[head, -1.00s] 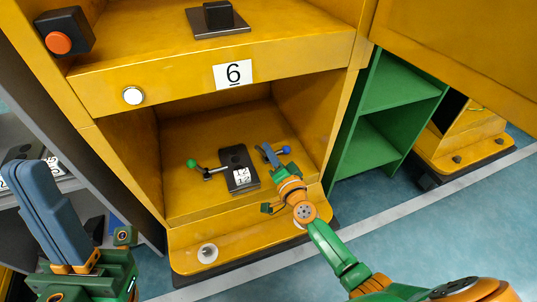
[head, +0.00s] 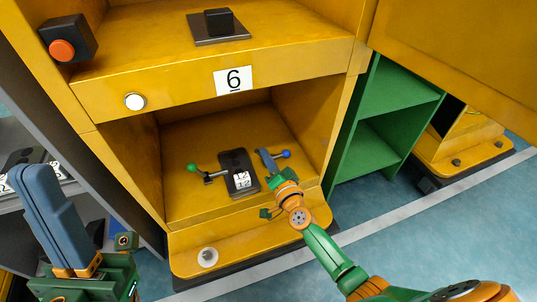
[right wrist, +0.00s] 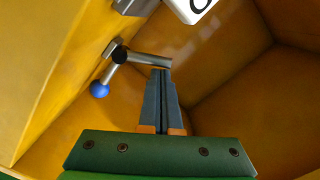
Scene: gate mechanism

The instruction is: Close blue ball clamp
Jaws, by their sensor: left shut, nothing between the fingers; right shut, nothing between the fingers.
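The blue ball (head: 286,153) is on a clamp lever at the right of the lower compartment of the yellow cabinet. In the right wrist view, the blue ball (right wrist: 99,90) hangs at the left, and a silver lever bar (right wrist: 148,60) runs right from its dark joint. My right gripper (head: 264,156) is shut and empty, left of the blue ball. In the right wrist view, its fingertips (right wrist: 160,73) are at the bar's right end; I cannot tell whether they touch. My left gripper (head: 28,172) is shut and empty, outside the cabinet at the left.
A dark block (head: 238,166) with a numbered label stands left of my right gripper. A green ball lever (head: 192,168) is further left. A green shelf (head: 385,125) stands right of the cabinet.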

